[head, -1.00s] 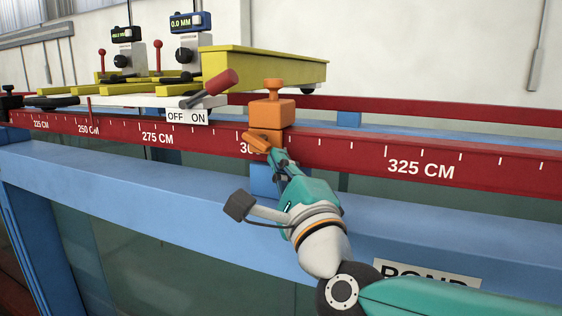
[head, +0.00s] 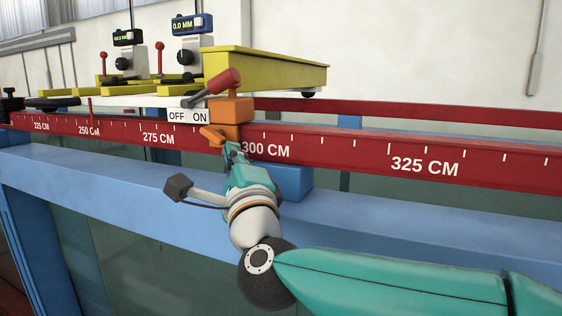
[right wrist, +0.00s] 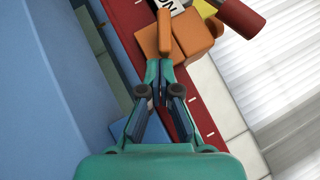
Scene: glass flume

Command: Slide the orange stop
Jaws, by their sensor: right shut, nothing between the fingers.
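The orange stop (head: 232,110) sits on the red rail (head: 340,154) just left of the 300 CM mark, close against the ON end of the white carriage plate. Its small orange lever (head: 212,135) sticks out at the front. My right gripper (head: 232,150) is shut with nothing between its fingers, its tips at the lever and the stop's front. In the right wrist view the shut fingertips (right wrist: 159,66) are at the lower end of the orange lever (right wrist: 164,32), in front of the orange block (right wrist: 190,40). My left gripper is not in view.
The yellow carriage (head: 265,70) with a red-handled lever (head: 222,82) and OFF/ON label (head: 187,116) stands left of and behind the stop. A blue beam (head: 100,180) runs below the rail. The rail to the right is clear.

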